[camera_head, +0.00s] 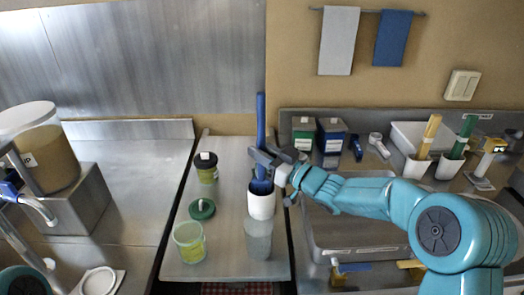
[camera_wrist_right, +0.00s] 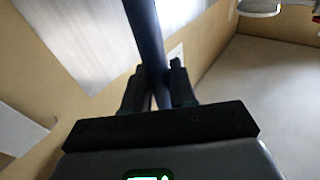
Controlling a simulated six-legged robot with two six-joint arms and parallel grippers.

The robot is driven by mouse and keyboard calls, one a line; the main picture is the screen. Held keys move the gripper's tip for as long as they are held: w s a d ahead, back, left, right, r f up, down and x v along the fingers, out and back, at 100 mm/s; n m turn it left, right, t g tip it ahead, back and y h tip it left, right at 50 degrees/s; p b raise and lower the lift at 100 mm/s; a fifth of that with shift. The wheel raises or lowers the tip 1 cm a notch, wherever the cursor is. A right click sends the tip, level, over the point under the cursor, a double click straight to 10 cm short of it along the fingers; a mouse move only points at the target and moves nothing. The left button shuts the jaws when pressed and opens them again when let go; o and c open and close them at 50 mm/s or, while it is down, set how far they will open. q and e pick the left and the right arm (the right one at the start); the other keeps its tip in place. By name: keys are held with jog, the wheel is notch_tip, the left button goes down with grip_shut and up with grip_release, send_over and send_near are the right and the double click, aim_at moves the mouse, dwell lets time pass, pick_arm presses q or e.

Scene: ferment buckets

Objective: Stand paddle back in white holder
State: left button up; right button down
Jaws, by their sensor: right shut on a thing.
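The blue paddle (camera_head: 261,120) is upright, handle up, in the head view. Its wide lower part is at the mouth of the white holder (camera_head: 261,206); whether it rests on the bottom is hidden. My right gripper (camera_head: 262,163) comes in from the right and is shut on the paddle's shaft just above the holder. In the right wrist view the shaft (camera_wrist_right: 146,35) runs between the two fingers (camera_wrist_right: 158,88). The holder stands upright on the middle bench. My left gripper is out of view.
On the middle bench (camera_head: 225,265) are a dark-lidded jar (camera_head: 206,168), a green lid (camera_head: 202,209) and an open pale-green tub (camera_head: 189,243). A bucket (camera_head: 45,150) stands left on a steel block (camera_head: 75,205). Other holders with yellow (camera_head: 430,132) and green (camera_head: 464,132) tools stand right.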

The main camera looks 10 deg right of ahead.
jog(key=c, duration=0.8)
grip_release()
jog(key=shift+s, duration=0.1)
jog(key=shift+s+d+f, duration=0.1)
jog(key=shift+s+d, duration=0.15)
jog(key=shift+d, duration=0.05)
jog(key=b+v, duration=0.3)
jog(key=v, duration=1.2)
jog(key=shift+s+d, duration=0.1)
jog(key=shift+s, duration=0.15)
